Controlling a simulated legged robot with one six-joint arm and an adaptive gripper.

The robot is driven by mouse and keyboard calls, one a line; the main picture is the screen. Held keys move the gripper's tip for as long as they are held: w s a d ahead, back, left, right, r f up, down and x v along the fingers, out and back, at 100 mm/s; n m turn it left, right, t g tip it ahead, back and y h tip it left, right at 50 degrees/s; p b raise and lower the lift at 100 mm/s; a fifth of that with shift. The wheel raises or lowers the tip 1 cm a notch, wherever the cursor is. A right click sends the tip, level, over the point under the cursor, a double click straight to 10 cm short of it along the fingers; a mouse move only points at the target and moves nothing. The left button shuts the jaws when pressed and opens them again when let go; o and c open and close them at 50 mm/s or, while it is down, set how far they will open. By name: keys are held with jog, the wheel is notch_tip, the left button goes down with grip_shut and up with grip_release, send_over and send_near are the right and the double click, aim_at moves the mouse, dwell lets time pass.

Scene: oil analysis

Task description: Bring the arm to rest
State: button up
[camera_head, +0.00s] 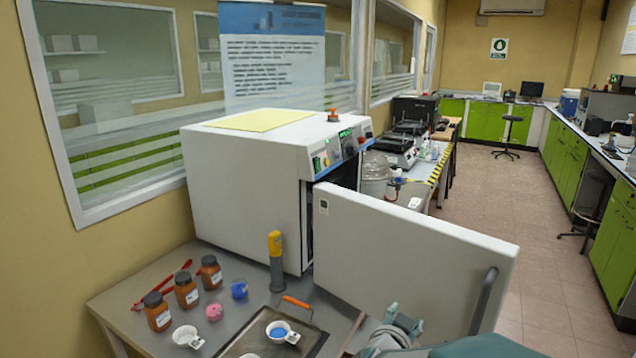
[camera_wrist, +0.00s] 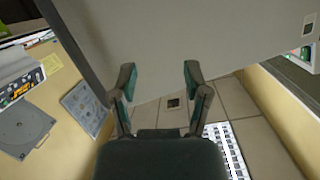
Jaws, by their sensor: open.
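My gripper (camera_wrist: 158,82) shows in the wrist view with its two fingers spread apart and nothing between them. It faces a large grey panel, which looks like the open oven door (camera_wrist: 170,35). In the head view, part of my arm with its teal wrist shows at the bottom, in front of the lower part of the white door (camera_head: 400,260). The fingertips are not clear in the head view. The door stands wide open from the white oven (camera_head: 245,170), with its dark handle (camera_head: 484,300) at the right edge.
A grey table (camera_head: 130,295) on the left holds brown bottles (camera_head: 187,290), a blue cup (camera_head: 239,289), a yellow-handled tool (camera_head: 276,262), red tongs and a dark tray (camera_head: 310,340). A side bench with equipment stands behind the oven.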

jog(key=s+a+r+n+g+y, duration=0.2)
jog(key=s+a+r+n+y, duration=0.3)
jog(key=s+a+n+y, duration=0.3)
jog(key=s+d+g, duration=0.2)
jog(key=s+d, duration=0.1)
jog(key=s, duration=0.4)
jog(key=s+d+f+n+g, duration=0.1)
jog(key=s+d+g, duration=0.2)
jog(key=s, duration=0.4)
jog(key=shift+s, duration=0.2)
